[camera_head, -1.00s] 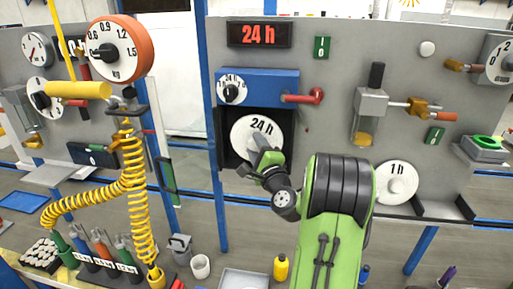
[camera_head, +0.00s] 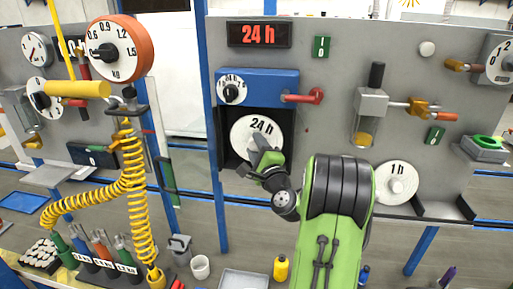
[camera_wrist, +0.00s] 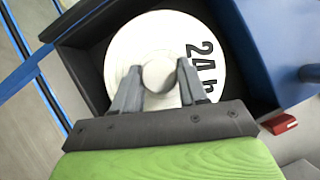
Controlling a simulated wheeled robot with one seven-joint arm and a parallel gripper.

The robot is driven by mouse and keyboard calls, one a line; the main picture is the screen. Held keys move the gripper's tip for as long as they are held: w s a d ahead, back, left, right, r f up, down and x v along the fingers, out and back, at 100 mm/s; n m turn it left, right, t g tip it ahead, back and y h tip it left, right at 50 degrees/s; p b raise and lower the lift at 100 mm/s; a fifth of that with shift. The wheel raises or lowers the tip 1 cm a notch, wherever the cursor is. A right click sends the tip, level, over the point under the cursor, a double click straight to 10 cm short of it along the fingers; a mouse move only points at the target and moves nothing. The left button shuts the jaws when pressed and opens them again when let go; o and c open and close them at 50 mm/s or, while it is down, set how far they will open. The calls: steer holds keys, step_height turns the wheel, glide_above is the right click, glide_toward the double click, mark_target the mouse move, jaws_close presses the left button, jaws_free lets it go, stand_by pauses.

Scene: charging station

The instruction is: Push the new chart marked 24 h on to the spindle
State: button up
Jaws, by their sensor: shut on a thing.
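The white round chart marked 24 h (camera_head: 262,127) stands upright inside the dark recess of the blue recorder (camera_head: 262,86). In the wrist view the chart (camera_wrist: 205,28) fills the recess, with its lettering at the right. My gripper (camera_head: 259,152) is in front of the chart. Its two fingers in the wrist view (camera_wrist: 158,80) are shut on the chart's round white hub (camera_wrist: 158,73). The spindle is hidden behind the chart, so I cannot tell how far the chart is on it.
A red handle (camera_head: 305,97) sticks out at the recorder's right. A disc marked 1 h (camera_head: 396,172) sits on the panel at the right above a grey tray. A red display (camera_head: 259,34) above reads 24 h. A yellow coiled hose (camera_head: 130,180) hangs at the left.

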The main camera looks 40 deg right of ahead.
steer(key=shift+w+d+p, duration=0.6)
steer(key=shift+d+p, duration=0.05)
steer(key=shift+d, duration=0.15)
steer(key=shift+w+d+p, duration=0.6)
steer(key=shift+d, duration=0.2)
steer(key=o, duration=1.2)
steer(key=shift+c, duration=0.2)
steer(key=shift+s+f, duration=0.15)
steer(key=shift+s, duration=0.05)
steer(key=b+v, duration=1)
steer(key=v, duration=0.5)
steer(key=shift+a, duration=0.2)
